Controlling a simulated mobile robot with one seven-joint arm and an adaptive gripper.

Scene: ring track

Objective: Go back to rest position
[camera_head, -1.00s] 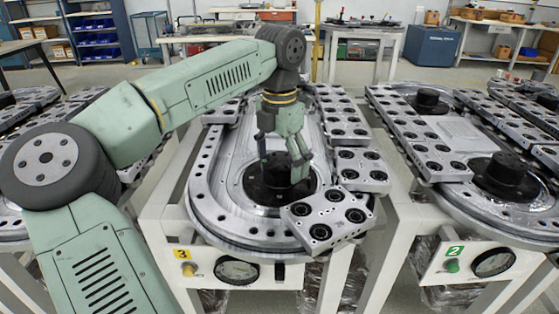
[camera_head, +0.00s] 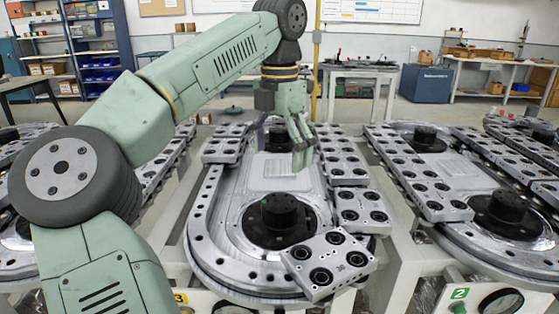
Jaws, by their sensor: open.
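My gripper (camera_head: 300,150) hangs from my green arm above the middle ring track (camera_head: 205,215). It points down and its fingers are apart, with nothing seen between them. It is above and behind the black round hub (camera_head: 280,215) at the near end of the track. My arm comes in from the left and bends down at the top of the picture.
A metal block with dark round holes (camera_head: 328,263) sits askew at the track's front right corner. More blocks (camera_head: 362,208) line its right side. A second ring track (camera_head: 470,238) stands to the right. A blue cabinet (camera_head: 425,85) and shelves are behind.

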